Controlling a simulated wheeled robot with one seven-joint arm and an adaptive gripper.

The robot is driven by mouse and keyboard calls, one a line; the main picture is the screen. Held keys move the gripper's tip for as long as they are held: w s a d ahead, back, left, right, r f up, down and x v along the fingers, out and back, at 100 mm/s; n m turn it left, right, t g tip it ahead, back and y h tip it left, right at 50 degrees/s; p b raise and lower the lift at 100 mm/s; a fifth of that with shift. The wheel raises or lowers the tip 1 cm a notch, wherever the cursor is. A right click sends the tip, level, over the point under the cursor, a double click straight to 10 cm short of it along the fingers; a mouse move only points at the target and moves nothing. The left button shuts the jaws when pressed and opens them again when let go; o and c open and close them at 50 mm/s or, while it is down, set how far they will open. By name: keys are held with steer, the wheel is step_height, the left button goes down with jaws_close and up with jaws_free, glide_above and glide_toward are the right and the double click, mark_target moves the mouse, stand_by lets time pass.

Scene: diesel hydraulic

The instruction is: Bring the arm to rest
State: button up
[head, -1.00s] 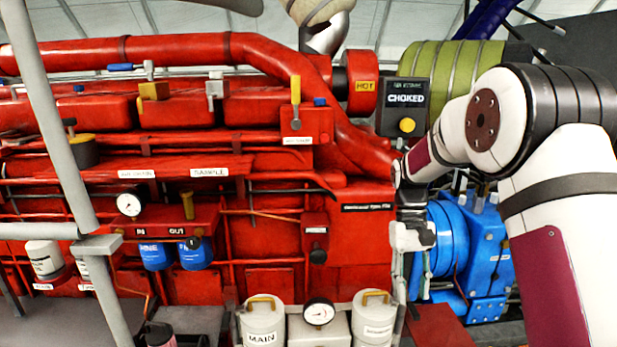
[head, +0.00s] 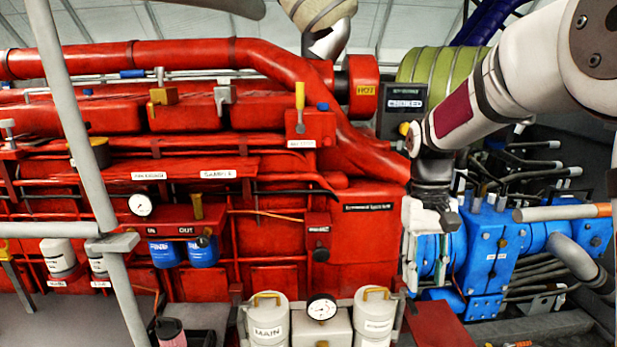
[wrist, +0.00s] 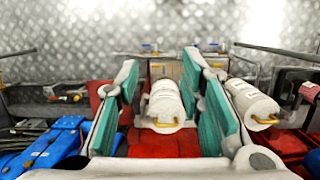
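My white arm reaches in from the upper right of the head view. My gripper (head: 410,284) hangs from it, pointing down, in front of the red engine's right end and the blue pump (head: 487,245). In the wrist view my gripper (wrist: 160,75) has its two teal-padded fingers spread, with a clear gap between them. Nothing is held. A white canister (wrist: 165,98) with a yellow handle shows beyond the gap, apart from the fingers.
The red engine (head: 375,240) fills the left and middle. Two white canisters, one marked MAIN (head: 267,320), flank a gauge (head: 321,308) at the bottom. A grey post (head: 65,120) stands at left.

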steer(key=s+a+r+t+p, duration=0.1)
steer(key=s+r+t+p, duration=0.2)
steer(key=s+r, duration=0.85)
steer(key=s+t+p, duration=0.2)
steer(key=s+t, duration=0.1)
steer(key=s, duration=1.2)
steer(key=shift+a+f+t, duration=0.25)
steer(key=shift+a+t, duration=0.05)
steer(key=shift+a, duration=0.05)
steer(key=shift+a, duration=0.1)
